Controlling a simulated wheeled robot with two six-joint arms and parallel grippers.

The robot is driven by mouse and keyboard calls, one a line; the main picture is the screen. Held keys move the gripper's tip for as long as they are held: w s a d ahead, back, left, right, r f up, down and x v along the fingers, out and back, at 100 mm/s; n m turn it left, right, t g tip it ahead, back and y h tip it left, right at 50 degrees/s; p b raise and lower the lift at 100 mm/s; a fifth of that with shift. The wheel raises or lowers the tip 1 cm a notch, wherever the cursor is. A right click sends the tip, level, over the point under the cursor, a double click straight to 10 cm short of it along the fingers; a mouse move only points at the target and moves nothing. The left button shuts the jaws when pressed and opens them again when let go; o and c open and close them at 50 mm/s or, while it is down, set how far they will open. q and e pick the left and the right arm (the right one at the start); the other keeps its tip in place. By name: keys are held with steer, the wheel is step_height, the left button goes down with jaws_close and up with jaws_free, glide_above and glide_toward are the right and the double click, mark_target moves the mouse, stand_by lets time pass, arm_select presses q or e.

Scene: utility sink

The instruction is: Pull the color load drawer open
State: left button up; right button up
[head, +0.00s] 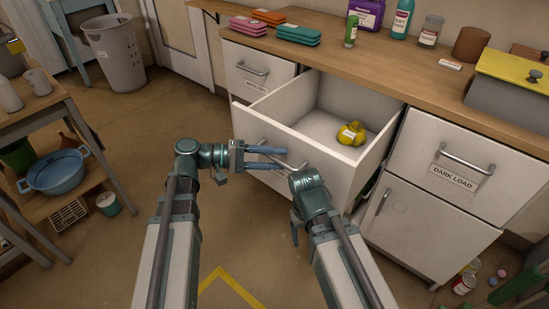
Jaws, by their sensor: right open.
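The middle white drawer (322,172) is pulled well out of the counter and its inside shows. Its label is hidden, so I cannot read whether it says color load. A yellow lumpy thing (351,133) lies inside near its right side. My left gripper (284,158) reaches in from the left, with its blue fingers on either side of the drawer's handle (293,160), shut on it. My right gripper (304,178) is open, close to the drawer front at the handle's right end; its fingers are mostly hidden by its wrist.
A white load drawer (238,65) and a dark load drawer (440,185) flank it, both closed. Folded cloths, bottles and a grey box (510,95) stand on the counter (400,57). A side table (50,110) stands left. The floor between is clear.

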arm_select(q)
steer(key=s+a+r+p, duration=0.2)
steer(key=a, duration=1.1)
steer(key=shift+a, duration=0.25)
steer(key=s+d+f+m+g+y, duration=0.1)
steer(key=s+d+f+m+y, duration=0.4)
steer(key=f+y, duration=0.4)
steer(key=s+d+f+m+g+y, duration=0.2)
steer(key=s+d+f+y, duration=0.3)
steer(key=d+f+y, duration=0.4)
step_height(320, 180, up, 29)
steer(key=a+p, duration=0.2)
steer(key=p, duration=2.7)
steer(key=shift+w+a+t+h, duration=0.25)
steer(key=shift+w+t+h, duration=0.05)
steer(key=shift+w, duration=0.05)
